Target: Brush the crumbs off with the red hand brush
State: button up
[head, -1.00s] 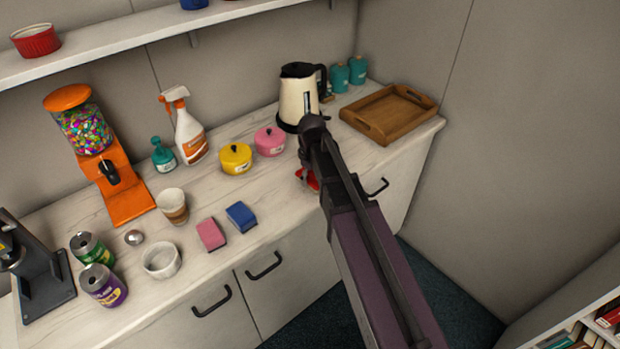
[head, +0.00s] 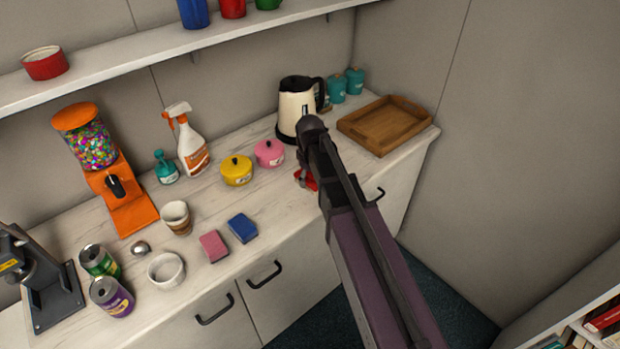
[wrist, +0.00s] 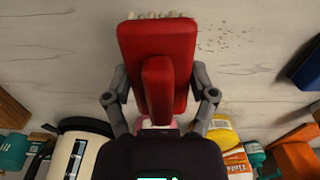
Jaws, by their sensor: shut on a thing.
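The red hand brush (wrist: 155,45) is held between the two fingers of my gripper (wrist: 161,100) in the wrist view. Its pale bristles (wrist: 160,15) show at the top edge. A patch of dark crumbs (wrist: 222,32) lies on the pale wooden counter, just right of the brush's bristle end. In the head view my arm covers most of the brush, and only a bit of red (head: 311,183) shows at the counter's front part. I cannot tell whether the bristles touch the counter. The crumbs cannot be made out in the head view.
Behind the brush stand a kettle (head: 297,112), a pink pot (head: 269,154) and a yellow pot (head: 237,172). A blue sponge (head: 243,228) and a pink sponge (head: 214,246) lie to the left. A wooden tray (head: 412,145) sits at the right end. A shelf (head: 130,70) runs above.

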jog(key=shift+r+p, duration=0.35)
jog(key=shift+r, duration=0.25)
jog(key=shift+r+p, duration=1.5)
jog(key=shift+f+b, duration=0.6)
jog(key=shift+b, duration=0.05)
